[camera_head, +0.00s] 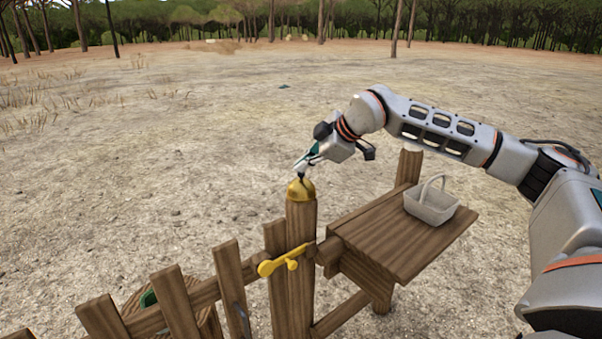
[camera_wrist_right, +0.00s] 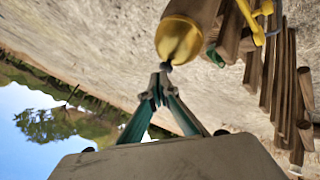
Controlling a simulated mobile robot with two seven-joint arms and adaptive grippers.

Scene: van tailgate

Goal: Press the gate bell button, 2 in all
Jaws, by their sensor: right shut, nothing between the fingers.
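The gate bell (camera_head: 301,189) is a yellow dome on top of a wooden gate post (camera_head: 301,262). In the right wrist view the bell (camera_wrist_right: 178,38) shows a small dark button (camera_wrist_right: 166,66) at its tip. My right gripper (camera_head: 302,177) is shut and points down at the top of the bell. In the wrist view its closed fingertips (camera_wrist_right: 163,76) are right at the button. They touch it or are very close; I cannot tell if it is pressed in. The left gripper is not in view.
A wooden table (camera_head: 384,240) right of the post carries a pale basket (camera_head: 431,207). A barrel-like wooden container (camera_head: 205,318) stands behind the fence. Open dry ground lies beyond.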

